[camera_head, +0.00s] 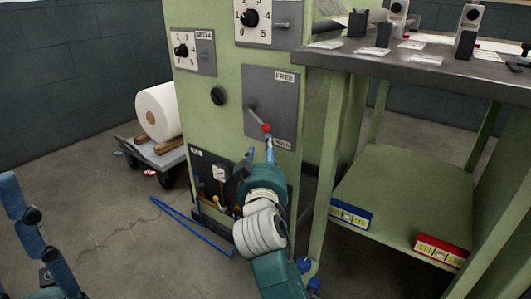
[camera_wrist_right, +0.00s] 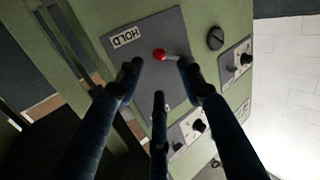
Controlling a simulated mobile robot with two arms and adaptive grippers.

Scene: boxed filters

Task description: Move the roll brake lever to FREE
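The roll brake lever (camera_head: 257,117) is a short metal arm with a red knob (camera_head: 266,127) on a grey plate (camera_head: 262,85) on the green machine. It slants down and right, its knob just above the HOLD label (camera_head: 281,142). The FREE label (camera_head: 286,77) is at the plate's top. My right gripper (camera_head: 261,152) is just below the knob. In the right wrist view its fingers (camera_wrist_right: 159,72) are spread, with the red knob (camera_wrist_right: 159,55) between the two upper fingertips; contact is not clear. Part of my left gripper (camera_head: 30,235) shows at the lower left, with its opening not visible.
A grey table (camera_head: 400,66) with small devices adjoins the machine on the right, above a green shelf (camera_head: 408,192) with blue and red boxes. A cart (camera_head: 155,158) with a white roll (camera_head: 158,112) stands left. A dark knob (camera_head: 217,96) is left of the plate.

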